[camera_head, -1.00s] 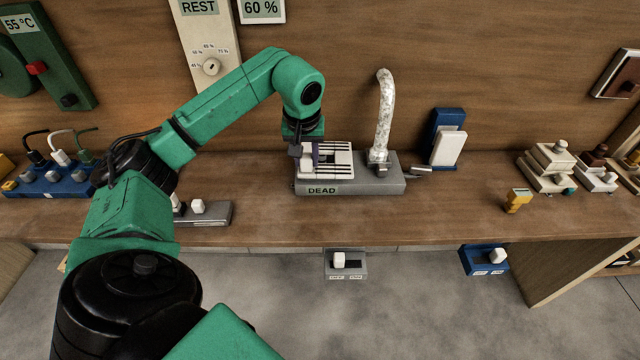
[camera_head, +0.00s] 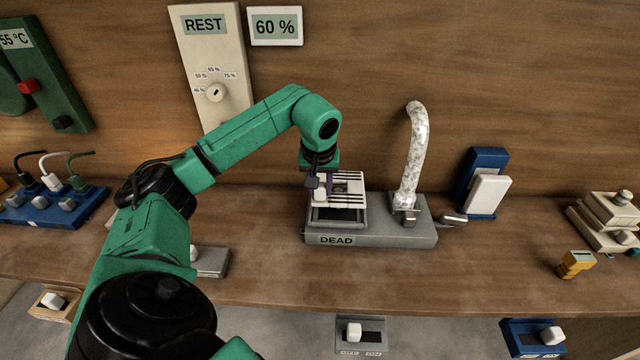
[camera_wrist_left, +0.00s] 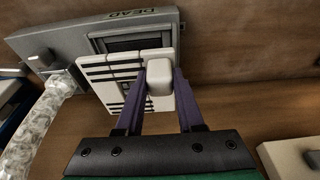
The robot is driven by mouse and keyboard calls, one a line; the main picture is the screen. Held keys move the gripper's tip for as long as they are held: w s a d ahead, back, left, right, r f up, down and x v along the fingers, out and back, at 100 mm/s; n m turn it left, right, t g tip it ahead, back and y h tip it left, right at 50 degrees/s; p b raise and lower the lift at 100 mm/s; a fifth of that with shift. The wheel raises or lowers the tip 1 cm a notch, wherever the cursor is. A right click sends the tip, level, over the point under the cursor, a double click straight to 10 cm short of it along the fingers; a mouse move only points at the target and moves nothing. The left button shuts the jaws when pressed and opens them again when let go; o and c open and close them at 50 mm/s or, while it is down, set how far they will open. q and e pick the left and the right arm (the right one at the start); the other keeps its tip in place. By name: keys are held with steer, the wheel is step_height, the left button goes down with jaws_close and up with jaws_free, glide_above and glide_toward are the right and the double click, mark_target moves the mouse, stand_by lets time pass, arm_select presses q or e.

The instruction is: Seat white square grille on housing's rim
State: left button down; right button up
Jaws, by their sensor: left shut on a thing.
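The white square grille (camera_head: 345,181) with dark slots is in my left gripper (camera_head: 320,184), above the back part of the grey housing (camera_head: 400,234) labelled DEAD. In the left wrist view, the purple fingers of the left gripper (camera_wrist_left: 160,88) are shut on the grille's white block-like knob (camera_wrist_left: 159,70). The grille (camera_wrist_left: 110,73) looks tilted and set off from the housing's dark square opening. The front of the opening's rim (camera_head: 338,223) is uncovered; the grille hides the back. I cannot tell whether the grille touches the rim. My right gripper is not in view.
A pale flexible duct (camera_head: 416,155) rises from the housing, right of the grille. A blue stand with a white panel (camera_head: 488,195) is farther right, and a yellow block (camera_head: 575,263) lies near the shelf's front edge. The wooden shelf (camera_head: 480,270) is clear before the housing.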

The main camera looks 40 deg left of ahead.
mark_target(320, 201)
arm_select(q)
steer(key=shift+r+p, duration=0.15)
steer(key=shift+p, duration=0.15)
steer(key=x, duration=0.1)
steer(key=b+x, duration=0.1)
steer(key=shift+s+d+f+b, duration=0.15)
steer(key=shift+s+f+b, duration=0.05)
steer(key=shift+f+b, duration=0.15)
steer(key=shift+f, duration=0.6)
steer(key=shift+f, duration=0.1)
steer(key=shift+f+b, duration=0.3)
steer(key=shift+b, duration=0.05)
steer(key=shift+b+x, duration=0.6)
steer(key=shift+x, duration=0.3)
stand_by(0.9)
steer(key=shift+s+d, duration=0.15)
steer(key=shift+s, duration=0.05)
